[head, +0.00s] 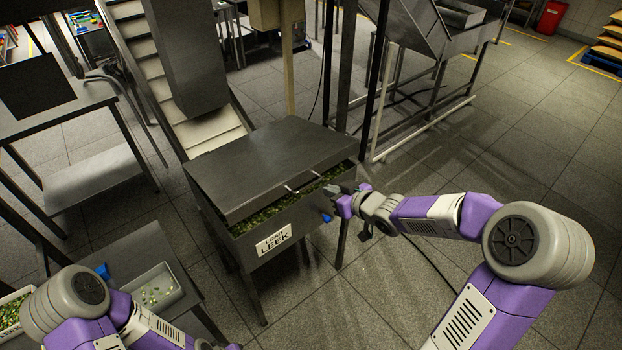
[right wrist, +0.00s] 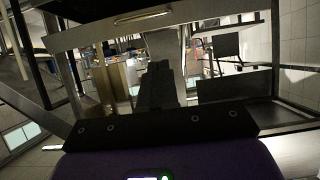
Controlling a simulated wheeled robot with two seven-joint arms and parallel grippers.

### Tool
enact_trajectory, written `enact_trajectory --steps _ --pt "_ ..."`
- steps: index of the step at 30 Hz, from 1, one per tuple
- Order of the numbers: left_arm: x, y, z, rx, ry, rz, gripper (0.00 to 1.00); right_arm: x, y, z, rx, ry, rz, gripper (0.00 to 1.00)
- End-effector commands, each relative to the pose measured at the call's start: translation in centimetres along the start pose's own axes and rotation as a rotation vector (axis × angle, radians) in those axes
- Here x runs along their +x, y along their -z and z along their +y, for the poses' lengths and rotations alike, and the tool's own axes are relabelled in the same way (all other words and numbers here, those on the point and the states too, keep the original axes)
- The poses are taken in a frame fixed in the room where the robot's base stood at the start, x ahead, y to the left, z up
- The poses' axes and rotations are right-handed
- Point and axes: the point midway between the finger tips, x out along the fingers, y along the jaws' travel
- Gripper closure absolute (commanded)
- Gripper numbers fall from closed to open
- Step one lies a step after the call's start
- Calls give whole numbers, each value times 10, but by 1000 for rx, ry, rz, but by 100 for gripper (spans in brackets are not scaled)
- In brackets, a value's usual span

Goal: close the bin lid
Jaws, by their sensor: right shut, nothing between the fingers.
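The bin (head: 262,243) is a metal box on legs in the middle of the head view, with a white label reading "LOAD LEEK" and chopped green leek inside. Its flat grey lid (head: 265,160) is partly lowered and tilted. A gap along the front and right edges shows the leek. A bright bar handle (head: 305,180) sits on the lid's front edge. My right gripper (head: 333,197) is shut and empty at the bin's front right corner, just below the lid's edge. I cannot tell whether it touches the lid.
A conveyor (head: 215,135) rises behind the bin. A steel table (head: 60,118) stands at the left. A white tray (head: 158,287) with green bits lies at the lower left. A metal frame machine (head: 435,45) stands behind right.

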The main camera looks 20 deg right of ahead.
Motion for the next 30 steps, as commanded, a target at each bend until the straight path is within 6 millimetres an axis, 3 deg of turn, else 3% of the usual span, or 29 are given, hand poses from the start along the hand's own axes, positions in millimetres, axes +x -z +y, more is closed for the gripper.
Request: enact_trajectory --steps 5,18,24,30 --pt "9 0 -4 0 0 -1 48 15 2 1 -14 1 6 100" --pt "43 2 -16 0 0 0 48 105 -1 -1 -11 2 3 100" --pt "50 2 -19 0 0 0 48 121 -20 1 -10 -1 2 100" --pt "51 2 -19 0 0 0 48 126 -24 1 -11 -1 4 100"
